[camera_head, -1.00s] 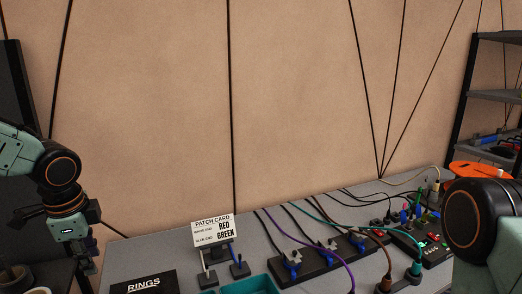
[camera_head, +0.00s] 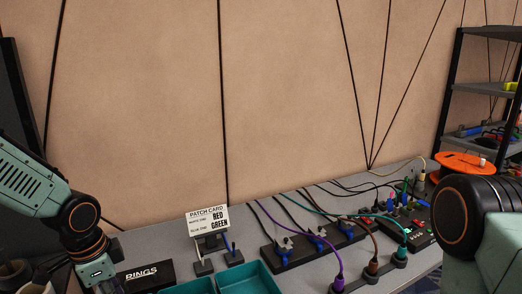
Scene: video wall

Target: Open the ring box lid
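The black ring box (camera_head: 146,277) with white "RINGS" lettering sits at the lower left of the grey table. Its lettered black face shows; I cannot tell how its lid stands. My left arm comes in from the left and reaches down just left of the ring box. Its wrist shows, but its fingers are below the picture edge or hidden. My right arm shows only as a large joint at the lower right; its gripper is out of the picture.
A patch card (camera_head: 207,221) stands behind the box, with small stands (camera_head: 232,257) beside it. Teal trays (camera_head: 250,279) lie right of the box. Black socket strips (camera_head: 312,249) with several cables fill the table's middle and right. An orange spool (camera_head: 460,165) is near the shelf (camera_head: 474,92).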

